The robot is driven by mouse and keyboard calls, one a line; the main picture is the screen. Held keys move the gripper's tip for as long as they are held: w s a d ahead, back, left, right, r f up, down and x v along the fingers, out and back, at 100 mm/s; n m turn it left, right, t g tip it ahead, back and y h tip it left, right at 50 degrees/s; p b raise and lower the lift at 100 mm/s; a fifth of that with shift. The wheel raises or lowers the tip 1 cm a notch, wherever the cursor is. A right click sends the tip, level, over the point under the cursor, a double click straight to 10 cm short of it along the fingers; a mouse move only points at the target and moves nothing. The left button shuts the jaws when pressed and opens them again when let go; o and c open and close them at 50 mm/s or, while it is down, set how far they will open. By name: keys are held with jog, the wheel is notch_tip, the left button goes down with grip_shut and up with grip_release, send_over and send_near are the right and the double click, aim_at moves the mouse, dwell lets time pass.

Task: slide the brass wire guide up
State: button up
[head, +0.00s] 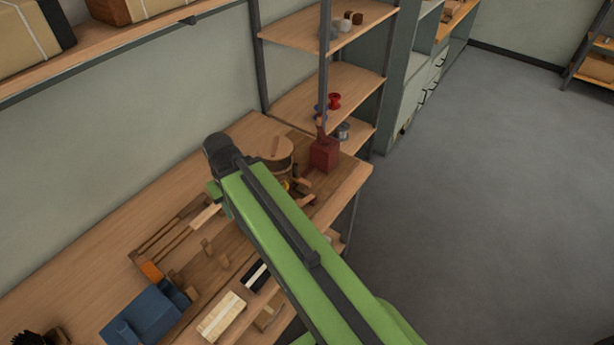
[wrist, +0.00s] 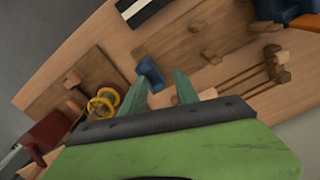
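In the wrist view, a yellow, brass-coloured ringed piece (wrist: 103,103) sits by a wooden board at the left. It partly shows in the head view (head: 286,185), beside my arm. I cannot tell whether it is the brass wire guide or a wire spool. My gripper (wrist: 160,82) shows two green fingers spread apart, to the right of the yellow piece. A small blue block (wrist: 150,74) appears between and beyond the fingertips, nearer the left finger; contact is unclear.
A red box (head: 324,154) and a round wooden piece (head: 275,149) stand at the bench's far end. A blue fixture (head: 146,312), a pale block (head: 222,317) and wooden rails (head: 172,232) occupy the near bench. Shelves (head: 325,95) rise behind; open floor (head: 480,210) lies right.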

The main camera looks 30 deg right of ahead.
jog(key=shift+o, duration=0.4)
jog(key=shift+a, duration=0.1)
jog(key=shift+o, duration=0.4)
jog(key=shift+w+d, duration=0.25)
jog(key=shift+d, duration=0.05)
notch_tip(320, 180, up, 3)
jog(key=n+t+y+p, duration=0.1)
jog(key=n+t+y, duration=0.1)
jog(key=n+t, duration=0.2)
send_over(307, 183)
jog(key=s+d, duration=0.3)
jog(key=s, duration=0.4)
jog(key=b+x, duration=0.7)
jog(key=x, duration=0.1)
jog(key=b+x, duration=0.8)
jog(key=shift+w+d+f, duration=0.15)
jog(key=shift+w+f, duration=0.2)
jog(key=shift+w+f+b, duration=0.3)
jog(key=shift+f+b, duration=0.1)
jog(key=shift+b, duration=0.15)
jog(key=shift+r, duration=0.1)
jog(key=shift+c, duration=0.4)
grip_shut()
